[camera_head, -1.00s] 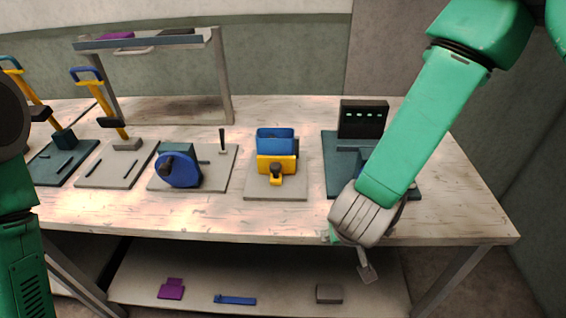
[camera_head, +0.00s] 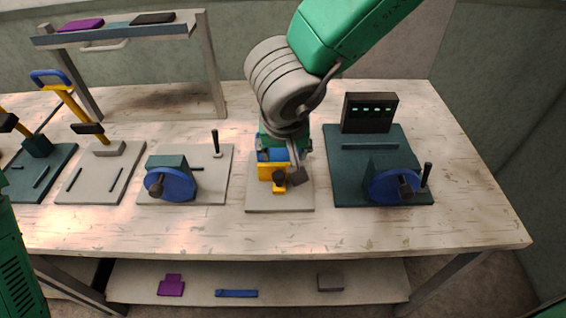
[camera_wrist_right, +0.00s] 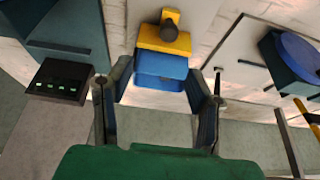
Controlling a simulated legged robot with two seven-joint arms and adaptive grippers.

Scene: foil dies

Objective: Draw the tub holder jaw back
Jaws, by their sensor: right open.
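The tub holder stands on a light grey plate (camera_head: 262,202) near the middle of the bench. It has a blue tub (camera_head: 268,156) and, on its front side, a yellow jaw (camera_head: 268,171) with a dark knob (camera_head: 279,177). My right gripper (camera_head: 281,163) is over the holder and hides part of the tub. In the right wrist view the gripper (camera_wrist_right: 157,88) is open and empty. The blue tub (camera_wrist_right: 161,70) shows between and beyond its fingers, with the yellow jaw (camera_wrist_right: 162,39) and knob (camera_wrist_right: 170,31) farther out. My left gripper is out of view.
To the right is a dark plate (camera_head: 345,190) with a blue wheel and a black box (camera_head: 369,113). To the left is a grey plate (camera_head: 210,190) with another blue wheel and an upright lever (camera_head: 216,143). A raised rack (camera_head: 212,70) stands behind. The bench front is clear.

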